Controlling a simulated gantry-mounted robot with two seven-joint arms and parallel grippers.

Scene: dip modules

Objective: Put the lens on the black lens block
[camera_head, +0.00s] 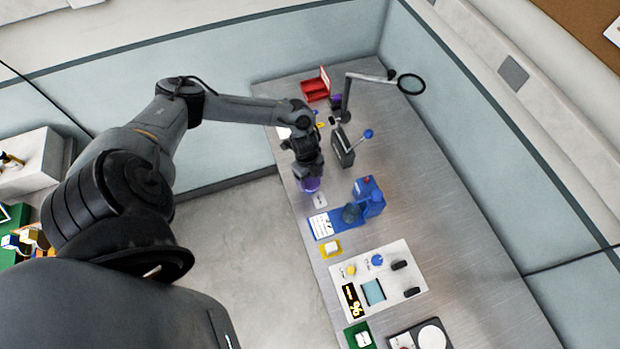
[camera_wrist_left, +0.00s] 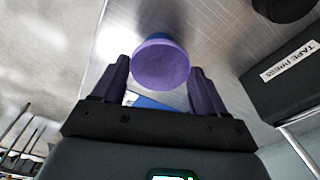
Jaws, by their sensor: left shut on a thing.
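My left gripper (camera_head: 309,180) points down over the bench's left edge. In the left wrist view, its two fingers (camera_wrist_left: 161,92) are on either side of a round purple thing (camera_wrist_left: 160,64) with a bluish rim, and it is shut on it. This may be the lens; I cannot tell for sure. In the head view only a purple part shows below the gripper. I cannot pick out the black lens block with certainty. My right gripper is not in view.
A black tape press (camera_head: 343,149) stands behind the gripper. A blue machine (camera_head: 369,196) stands in front, near a white mat (camera_head: 410,250) with small parts. A magnifier (camera_head: 411,84) and red box (camera_head: 315,88) are at the far end. The bench's right side is clear.

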